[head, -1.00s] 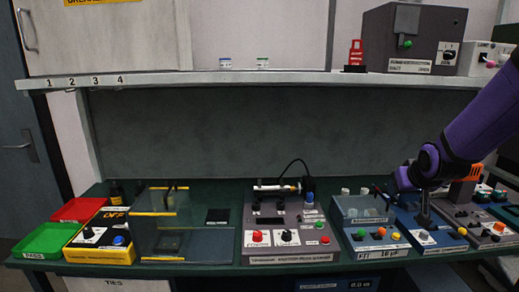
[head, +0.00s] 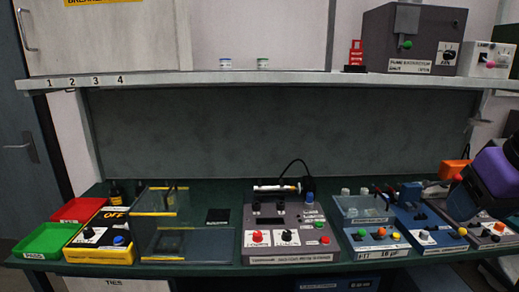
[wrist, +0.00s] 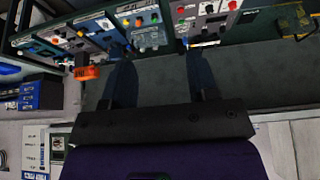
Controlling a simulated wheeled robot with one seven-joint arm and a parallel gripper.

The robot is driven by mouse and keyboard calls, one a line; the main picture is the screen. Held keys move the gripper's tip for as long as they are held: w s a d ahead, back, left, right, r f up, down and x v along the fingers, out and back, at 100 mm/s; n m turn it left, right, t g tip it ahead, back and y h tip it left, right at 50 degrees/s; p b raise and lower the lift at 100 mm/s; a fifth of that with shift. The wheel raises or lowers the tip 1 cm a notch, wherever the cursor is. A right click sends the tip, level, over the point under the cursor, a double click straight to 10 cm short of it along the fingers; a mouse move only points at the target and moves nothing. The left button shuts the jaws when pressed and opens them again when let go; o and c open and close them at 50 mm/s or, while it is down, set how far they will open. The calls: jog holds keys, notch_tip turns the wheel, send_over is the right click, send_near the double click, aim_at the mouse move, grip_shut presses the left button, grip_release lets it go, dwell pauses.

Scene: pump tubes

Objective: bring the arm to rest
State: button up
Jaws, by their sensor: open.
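My arm (head: 497,168) shows as a purple link at the right edge of the head view, in front of the right end of the bench. My gripper (wrist: 162,78) shows in the wrist view with its two dark fingers spread wide apart. Nothing is held between them. The fingers cannot be made out in the head view.
The green bench (head: 222,258) carries a grey console (head: 290,235), a clear-walled box (head: 160,222), blue devices (head: 428,228) and red and green trays (head: 45,240). An orange part (head: 455,170) stands near my arm. A shelf (head: 270,78) runs above.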

jog(key=shift+s+a, duration=0.1)
jog(key=shift+s, duration=0.6)
dwell(0.5)
